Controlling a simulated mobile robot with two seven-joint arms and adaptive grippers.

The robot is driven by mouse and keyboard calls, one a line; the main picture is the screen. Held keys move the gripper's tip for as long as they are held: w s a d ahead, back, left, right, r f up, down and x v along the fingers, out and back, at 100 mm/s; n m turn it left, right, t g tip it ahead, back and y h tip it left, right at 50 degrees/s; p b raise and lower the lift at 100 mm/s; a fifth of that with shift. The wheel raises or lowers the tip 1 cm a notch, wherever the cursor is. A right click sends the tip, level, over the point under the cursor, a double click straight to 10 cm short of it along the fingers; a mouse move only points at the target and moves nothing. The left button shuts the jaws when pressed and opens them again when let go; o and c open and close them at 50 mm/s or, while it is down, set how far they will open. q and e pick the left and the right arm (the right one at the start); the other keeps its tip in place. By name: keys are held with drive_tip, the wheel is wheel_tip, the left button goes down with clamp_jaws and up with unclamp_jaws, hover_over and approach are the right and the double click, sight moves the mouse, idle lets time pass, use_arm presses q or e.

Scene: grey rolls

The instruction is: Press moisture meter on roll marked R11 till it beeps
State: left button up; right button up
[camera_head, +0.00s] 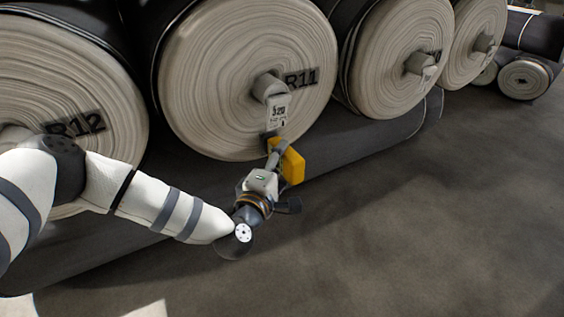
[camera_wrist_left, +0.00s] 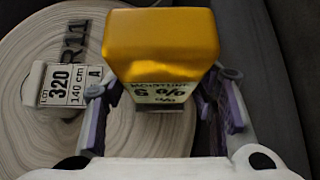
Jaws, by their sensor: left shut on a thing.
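The roll marked R11 (camera_head: 230,80) stands with its pale layered end face toward me in the head view; its R11 mark sits right of the core stub. The roll also fills the left of the left wrist view (camera_wrist_left: 45,130). My left gripper (camera_head: 275,150) is shut on the yellow moisture meter (camera_head: 292,165), low in front of the roll's lower edge. In the left wrist view the meter (camera_wrist_left: 160,45) sits between the fingers, its display showing a % reading upside down. I cannot tell whether the meter touches the roll. My right gripper is not in view.
A tag reading 320 (camera_head: 278,111) hangs from R11's core stub. Roll R12 (camera_head: 60,80) is at left, behind my left arm. More rolls (camera_head: 395,60) stand to the right. Open grey floor (camera_head: 430,220) lies in front.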

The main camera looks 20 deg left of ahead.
sight(300, 173)
use_arm(q)
drive_tip(key=shift+w+a+r, duration=0.1)
drive_tip(key=shift+a+r, duration=0.05)
idle(0.6)
drive_tip(key=shift+s+d+p, duration=0.6)
drive_tip(key=shift+s+d, duration=0.45)
drive_tip(key=shift+d, duration=0.35)
drive_tip(key=shift+s+d+p, duration=0.55)
drive_tip(key=shift+s+d, duration=0.5)
drive_tip(key=shift+d, duration=0.3)
drive_tip(key=shift+s, duration=0.1)
